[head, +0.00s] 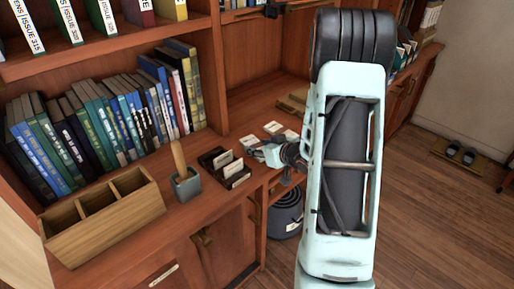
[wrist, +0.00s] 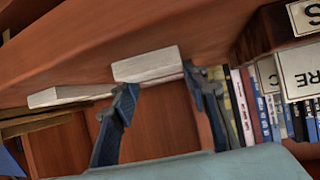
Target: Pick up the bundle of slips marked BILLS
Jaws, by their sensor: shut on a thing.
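My gripper (wrist: 158,92) is shut on a pale bundle of slips (wrist: 148,64), which sits between its two blue-padded fingertips in the wrist view. No marking can be read on this bundle, so I cannot tell whether it says BILLS. A second pale bundle (wrist: 68,95) lies to its left, apart from the fingers. In the head view my gripper (head: 270,153) is low over the wooden counter. Several small pale bundles lie close by, one at the back (head: 273,127) and one to the right (head: 291,136). Their markings are too small to read.
A dark card holder (head: 222,168) with pale cards stands left of my gripper. Further left are a grey cup (head: 186,187) and an empty wooden divided box (head: 103,218). Books (head: 110,125) line the shelf behind. In the wrist view, lettered signs (wrist: 300,70) show at the right.

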